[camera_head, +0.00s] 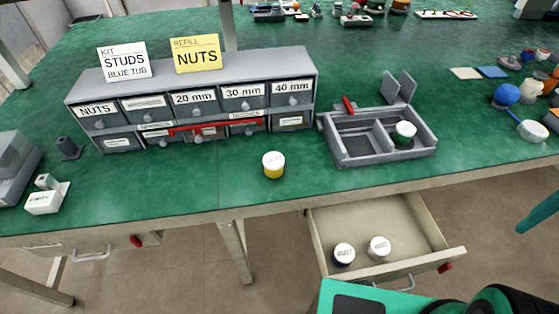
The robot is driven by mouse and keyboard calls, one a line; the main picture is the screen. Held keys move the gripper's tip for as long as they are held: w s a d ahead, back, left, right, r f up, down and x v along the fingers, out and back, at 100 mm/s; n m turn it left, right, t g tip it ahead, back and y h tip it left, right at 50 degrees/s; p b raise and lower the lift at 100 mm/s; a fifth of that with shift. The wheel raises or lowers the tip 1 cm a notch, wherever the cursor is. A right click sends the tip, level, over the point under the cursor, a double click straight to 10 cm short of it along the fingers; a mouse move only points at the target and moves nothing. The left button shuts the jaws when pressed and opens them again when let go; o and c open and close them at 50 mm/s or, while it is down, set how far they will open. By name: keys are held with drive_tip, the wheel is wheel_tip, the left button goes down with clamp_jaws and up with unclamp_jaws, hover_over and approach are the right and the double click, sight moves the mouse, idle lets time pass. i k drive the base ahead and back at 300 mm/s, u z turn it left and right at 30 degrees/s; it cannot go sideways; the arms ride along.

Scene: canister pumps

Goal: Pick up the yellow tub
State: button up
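The yellow tub (273,172) stands upright on the green bench top (215,190), near the front edge and in front of the small-drawer cabinet. It has a white lid with small dark lettering that I cannot read. Nothing touches it. Parts of my own body, teal and black, show at the bottom right. My gripper is not visible in this view, so its fingers and anything in them are hidden.
Behind the tub is the grey drawer cabinet (190,83) with a red bar across its front. To the right is a grey divided tray (345,155) holding a green tub (404,133). Below, an open drawer (440,250) juts out with two white-lidded tubs (344,253) inside.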

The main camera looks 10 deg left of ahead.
sight(274, 162)
drive_tip(key=z, duration=0.1)
drive_tip(key=k, duration=1.5)
drive_tip(key=u, duration=0.3)
drive_tip(key=i, duration=1)
